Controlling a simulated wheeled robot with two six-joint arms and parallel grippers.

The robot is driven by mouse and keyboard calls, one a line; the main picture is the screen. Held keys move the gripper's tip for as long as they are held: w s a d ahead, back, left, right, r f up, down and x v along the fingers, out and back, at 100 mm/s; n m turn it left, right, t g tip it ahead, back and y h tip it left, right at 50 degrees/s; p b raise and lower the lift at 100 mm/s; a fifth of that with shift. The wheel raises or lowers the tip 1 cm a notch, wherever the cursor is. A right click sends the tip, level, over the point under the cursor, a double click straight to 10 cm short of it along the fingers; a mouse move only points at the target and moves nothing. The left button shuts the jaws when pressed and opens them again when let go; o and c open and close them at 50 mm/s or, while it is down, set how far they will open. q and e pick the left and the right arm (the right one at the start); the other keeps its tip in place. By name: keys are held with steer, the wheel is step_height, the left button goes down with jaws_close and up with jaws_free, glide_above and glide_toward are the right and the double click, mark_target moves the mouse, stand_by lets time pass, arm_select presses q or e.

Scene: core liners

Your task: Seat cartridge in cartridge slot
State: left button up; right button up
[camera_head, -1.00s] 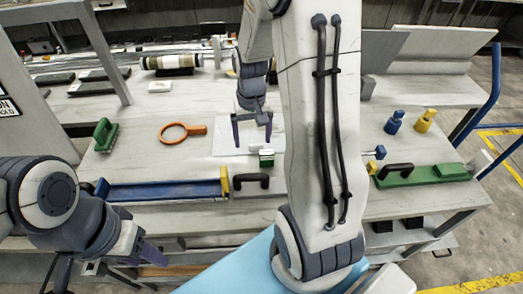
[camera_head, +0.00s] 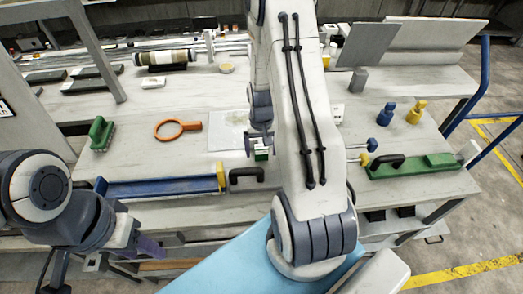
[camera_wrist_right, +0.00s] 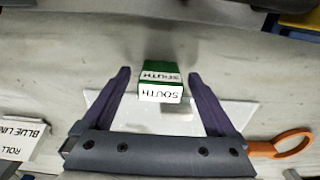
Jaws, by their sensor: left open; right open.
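A small green and white block labelled SOUTH (camera_wrist_right: 162,85) stands on the pale bench. It may be the cartridge; I cannot tell for sure. It also shows in the head view (camera_head: 261,155), partly covered by my right gripper. My right gripper (camera_head: 260,140) is open just over the block. In the right wrist view my open purple fingers (camera_wrist_right: 158,74) lie on either side of the block with gaps, and I see no grip. My left gripper (camera_head: 148,246) is open and empty at the lower left, off the bench's front edge. I cannot pick out the cartridge slot surely.
A white sheet (camera_head: 228,130) lies behind the block. An orange ring tool (camera_head: 168,129) and a green-handled tool (camera_head: 100,133) lie to the left. A blue tray (camera_head: 160,187) and black handle (camera_head: 247,175) are in front. A green fixture (camera_head: 412,166) and blue and yellow bottles (camera_head: 385,114) stand right.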

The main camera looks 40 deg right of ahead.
mark_target(262, 147)
steer(key=shift+f, duration=0.45)
jaws_close()
step_height(262, 147, up, 10)
steer(key=shift+f+b, duration=0.1)
steer(key=shift+b, duration=0.5)
steer(key=shift+s, duration=0.1)
